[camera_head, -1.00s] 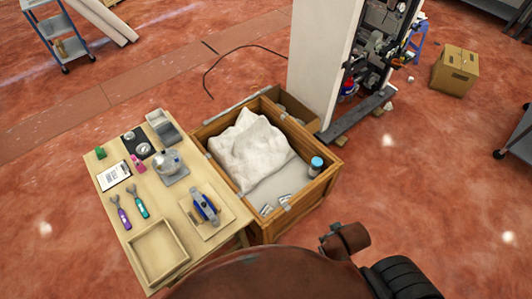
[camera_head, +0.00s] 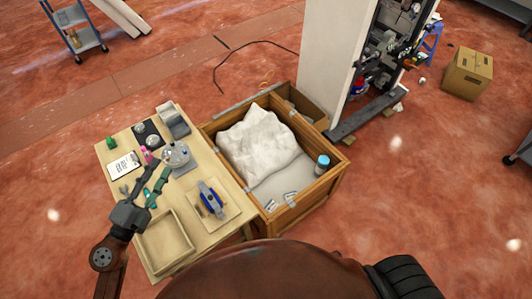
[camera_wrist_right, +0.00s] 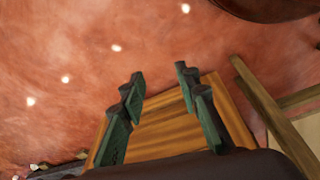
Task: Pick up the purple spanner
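The purple spanner lies on the light wooden table (camera_head: 234,229). Only its grey jaw (camera_head: 124,189) shows clearly in the head view; its purple handle is hidden by my left gripper. My left gripper (camera_head: 159,171) is over the table with its two dark green fingers apart and nothing seen between them. Its height above the spanner is hard to tell. The teal spanner (camera_head: 148,192) is partly hidden behind the fingers. My right gripper (camera_wrist_right: 160,80) is open and empty in the right wrist view, out of the head view.
An open wooden tray (camera_head: 165,243) is on the near table corner. A blue-handled tool (camera_head: 211,198) lies on a board, and a paper sheet (camera_head: 123,166) is at left. A wooden crate (camera_head: 318,190) with white cloth (camera_head: 258,145) and a blue-capped bottle (camera_head: 322,163) adjoins the table.

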